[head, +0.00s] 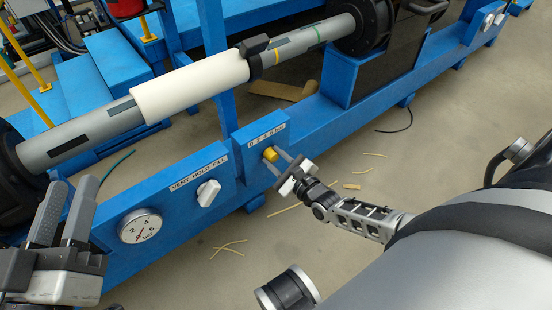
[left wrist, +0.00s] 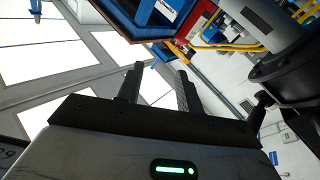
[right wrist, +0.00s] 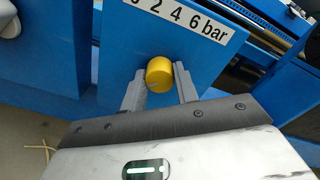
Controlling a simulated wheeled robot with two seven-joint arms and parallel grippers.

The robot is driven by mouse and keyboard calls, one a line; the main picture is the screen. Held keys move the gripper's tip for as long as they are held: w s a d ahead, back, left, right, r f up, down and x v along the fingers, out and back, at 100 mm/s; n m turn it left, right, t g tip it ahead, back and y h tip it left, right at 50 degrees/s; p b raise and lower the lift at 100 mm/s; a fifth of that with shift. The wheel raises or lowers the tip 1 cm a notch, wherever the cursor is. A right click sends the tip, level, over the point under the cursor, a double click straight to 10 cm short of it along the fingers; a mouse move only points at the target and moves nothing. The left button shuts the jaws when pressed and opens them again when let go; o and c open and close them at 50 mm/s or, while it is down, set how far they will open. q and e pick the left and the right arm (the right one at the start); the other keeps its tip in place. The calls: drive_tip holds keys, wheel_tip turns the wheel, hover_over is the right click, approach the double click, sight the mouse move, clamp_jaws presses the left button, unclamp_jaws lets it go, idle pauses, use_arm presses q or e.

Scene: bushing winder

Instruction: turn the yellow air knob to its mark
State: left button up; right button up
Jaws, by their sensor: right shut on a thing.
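The yellow air knob (head: 271,153) sits on the blue front panel under a white label reading "0 2 4 6 bar" (head: 266,135). In the right wrist view the yellow knob (right wrist: 159,73) is between the two fingers of my right gripper (right wrist: 159,88), below the bar label (right wrist: 185,18). My right gripper (head: 281,163) is shut on the knob. Its exact pointing against the scale cannot be told. My left gripper (head: 62,212) is open and empty at the lower left, beside the gauge; its fingers (left wrist: 157,84) stand apart in the left wrist view.
A white lever knob (head: 208,193) under the "VENT HOLD FILL" label (head: 199,174) and a round gauge (head: 140,226) sit left on the panel. A grey shaft with a white sleeve (head: 190,87) runs behind. Thin yellowish strips (head: 228,247) lie on the floor.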

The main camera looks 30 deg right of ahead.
drive_tip(key=shift+w, duration=0.1)
drive_tip(key=o, duration=1)
drive_tip(key=shift+s, duration=0.3)
use_arm(q)
drive_tip(key=f+g+p, duration=0.1)
drive_tip(key=s+f+n+g+y+p, duration=0.1)
drive_tip(key=s+f+g+p, duration=0.1)
drive_tip(key=f+p, duration=0.1)
drive_tip(key=shift+d+n+y, duration=0.2)
drive_tip(key=shift+n+y, duration=0.1)
use_arm(e)
drive_tip(key=s, duration=0.5)
drive_tip(key=s+d, duration=0.1)
drive_tip(key=s, duration=0.9)
drive_tip(key=shift+s+d+r, duration=0.15)
drive_tip(key=shift+d+r, duration=0.05)
drive_tip(key=shift+d, duration=0.05)
use_arm(q)
drive_tip(key=shift+f, duration=0.1)
